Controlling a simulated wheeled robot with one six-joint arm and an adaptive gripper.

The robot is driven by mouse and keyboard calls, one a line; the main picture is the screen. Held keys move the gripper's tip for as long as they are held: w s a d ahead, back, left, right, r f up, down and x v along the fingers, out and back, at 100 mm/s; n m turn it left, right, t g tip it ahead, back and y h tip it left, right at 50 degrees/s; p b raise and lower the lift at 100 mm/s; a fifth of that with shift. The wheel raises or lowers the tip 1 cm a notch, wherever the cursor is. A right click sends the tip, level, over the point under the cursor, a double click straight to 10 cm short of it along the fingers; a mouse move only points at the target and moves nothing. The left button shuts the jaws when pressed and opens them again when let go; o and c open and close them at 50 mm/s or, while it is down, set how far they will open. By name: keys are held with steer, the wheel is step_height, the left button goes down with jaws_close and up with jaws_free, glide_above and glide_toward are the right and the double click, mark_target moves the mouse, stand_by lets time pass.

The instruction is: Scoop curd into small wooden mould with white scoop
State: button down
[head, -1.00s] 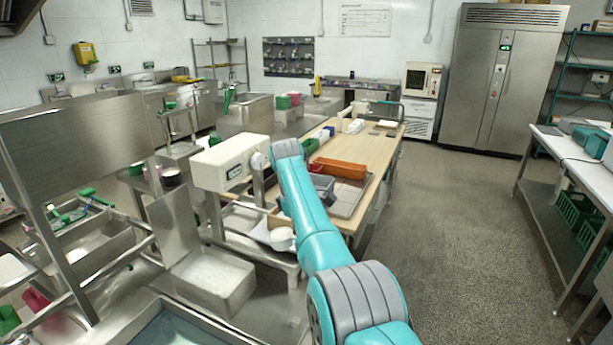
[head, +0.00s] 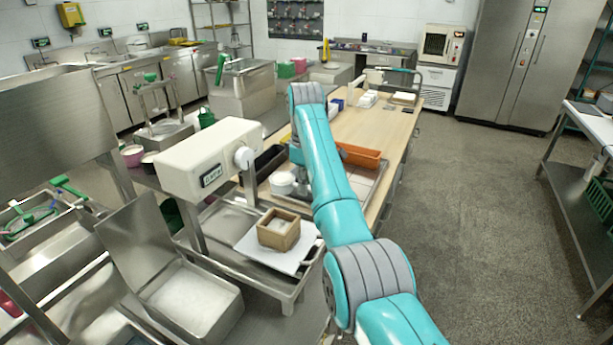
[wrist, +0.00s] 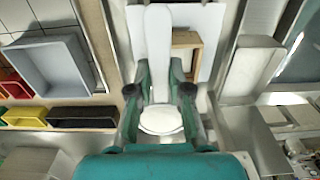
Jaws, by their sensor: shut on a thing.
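My gripper (wrist: 160,92) is shut on the white scoop (wrist: 158,45), whose long handle runs up the wrist view and whose round bowl (wrist: 160,120) lies between the fingers. In the head view the scoop's white bowl (head: 283,183) shows below my wrist, left of my arm. The small wooden mould (head: 279,230) is a square open frame on a white board; in the wrist view it is partly hidden behind the scoop handle (wrist: 195,48). Its inside looks pale; I cannot tell whether it holds curd. A steel tub (head: 190,298) with white contents, likely curd, stands lower left.
A white scale head (head: 205,155) on a post rises beside the mould. The wooden table (head: 375,130) bears an orange tray (head: 358,155) and grey trays. A dark tray (head: 262,163) is close to the scoop.

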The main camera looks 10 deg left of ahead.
steer(key=f+t+h, duration=0.1)
steer(key=t, duration=0.3)
steer(key=s+f+t+h, duration=0.1)
steer(key=t+h, duration=0.1)
steer(key=t, duration=0.3)
steer(key=s+f+t+h, duration=0.1)
steer(key=t+h, duration=0.1)
steer(key=t, duration=0.3)
steer(key=shift+s+a+f, duration=0.2)
steer(key=shift+a+f, duration=0.15)
steer(key=shift+a, duration=0.05)
stand_by(0.5)
steer(key=shift+s, duration=0.1)
stand_by(0.6)
